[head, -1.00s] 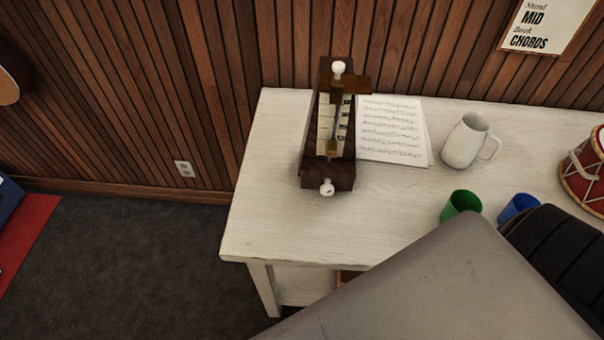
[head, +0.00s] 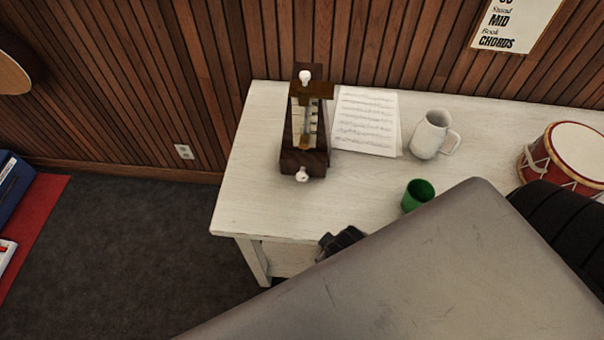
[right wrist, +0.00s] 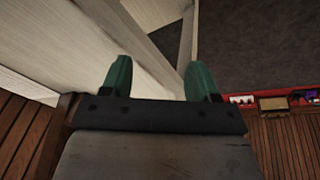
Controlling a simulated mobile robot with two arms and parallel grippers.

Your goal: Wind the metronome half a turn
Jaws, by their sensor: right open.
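The metronome (head: 318,160) is a dark brown wooden case standing upright on the white table (head: 260,205), near its left end. It has a pale scale and a pendulum rod on its face. One white knob (head: 302,174) sits low at its front and another white knob (head: 305,76) at its top. My right gripper (right wrist: 160,82) shows in the right wrist view with two green fingers apart and nothing between them. In the head view a dark part of my right arm's end shows at the table's front edge, apart from the metronome. My left gripper is not in view.
Sheet music (head: 365,122) lies right of the metronome. A white mug (head: 430,135), a green cup (head: 417,194) and a red drum (head: 570,155) stand further right. My grey arm covers the lower right. The tabletop in front of the metronome is clear.

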